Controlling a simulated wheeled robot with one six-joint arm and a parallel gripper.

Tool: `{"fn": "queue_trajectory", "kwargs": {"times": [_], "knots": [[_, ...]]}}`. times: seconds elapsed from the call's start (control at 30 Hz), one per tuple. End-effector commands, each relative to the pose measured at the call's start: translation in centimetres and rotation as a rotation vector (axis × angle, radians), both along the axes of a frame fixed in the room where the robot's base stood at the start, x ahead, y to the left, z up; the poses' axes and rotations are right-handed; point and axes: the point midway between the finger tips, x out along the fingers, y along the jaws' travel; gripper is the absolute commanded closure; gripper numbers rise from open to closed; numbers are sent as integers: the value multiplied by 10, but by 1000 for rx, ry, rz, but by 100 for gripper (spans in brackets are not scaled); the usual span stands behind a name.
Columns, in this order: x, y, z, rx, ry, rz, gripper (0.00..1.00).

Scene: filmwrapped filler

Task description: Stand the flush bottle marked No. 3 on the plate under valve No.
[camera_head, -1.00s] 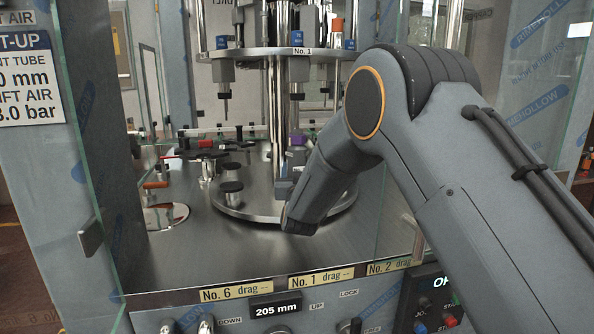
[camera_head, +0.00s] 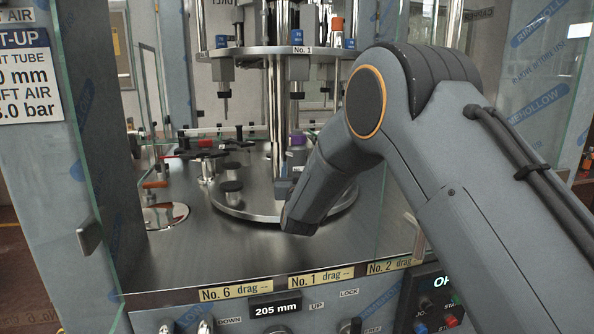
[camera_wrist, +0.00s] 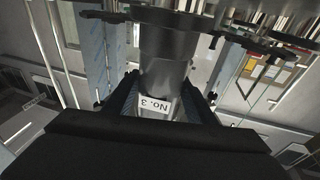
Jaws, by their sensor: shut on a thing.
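In the wrist view my gripper (camera_wrist: 160,100) is shut on a grey metallic flush bottle (camera_wrist: 165,45). Its white label reads No. 3 and appears upside down in that view. In the head view my own arm hides the gripper and most or all of the bottle. Black round plates on posts (camera_head: 230,187) stand around the lower metal ring of the machine. Valves (camera_head: 223,75) hang from the upper ring above. A tag reading No. 1 (camera_head: 303,50) is on the upper ring's front edge. Whether the bottle touches a plate is hidden.
Glass panels (camera_head: 97,210) flank the opening left and right. A steel deck (camera_head: 190,262) is clear at the front. An orange-topped fitting (camera_head: 156,184) stands at the left. The front edge carries yellow labels for No. 6, No. 1 (camera_head: 321,277) and No. 2.

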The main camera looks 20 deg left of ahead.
Motion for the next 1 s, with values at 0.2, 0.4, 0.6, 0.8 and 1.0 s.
{"fn": "queue_trajectory", "kwargs": {"times": [0.2, 0.4, 0.6, 0.8, 1.0], "knots": [[0, 0, -2, -2, 3, 0, 36], [0, 0, -2, -1, 3, 0, 28], [-3, -1, -4, -3, 5, 1, 28], [-28, -9, -9, -3, 5, 2, 28], [-57, -20, -13, -2, 4, 2, 28]]}}
